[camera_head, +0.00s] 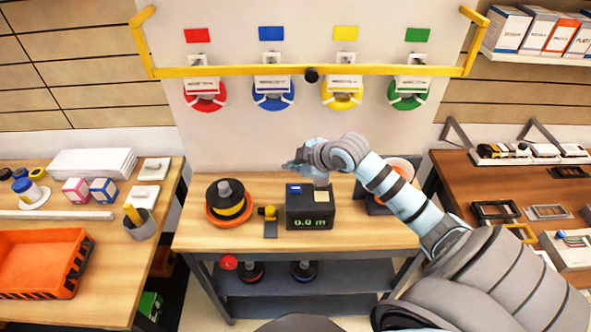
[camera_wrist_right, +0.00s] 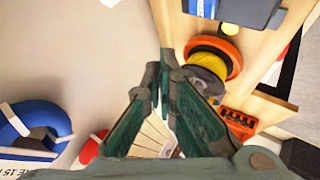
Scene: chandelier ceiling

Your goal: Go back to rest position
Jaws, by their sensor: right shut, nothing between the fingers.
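My right arm comes in from the lower right in the head view and reaches over the middle table (camera_head: 345,240). Its gripper (camera_head: 291,165) points left, above and behind the dark box with the green "0.0 m" display (camera_head: 310,208). In the right wrist view the fingers (camera_wrist_right: 163,75) come together at their tips with nothing held between them. My left arm and gripper do not show in either view.
A spool stack with an orange base (camera_head: 230,203) stands left of the display box. Behind, a yellow bar (camera_head: 330,70) crosses a panel with red, blue, yellow and green reels. An orange crate (camera_head: 42,262) is on the left table; frames and parts fill the right table.

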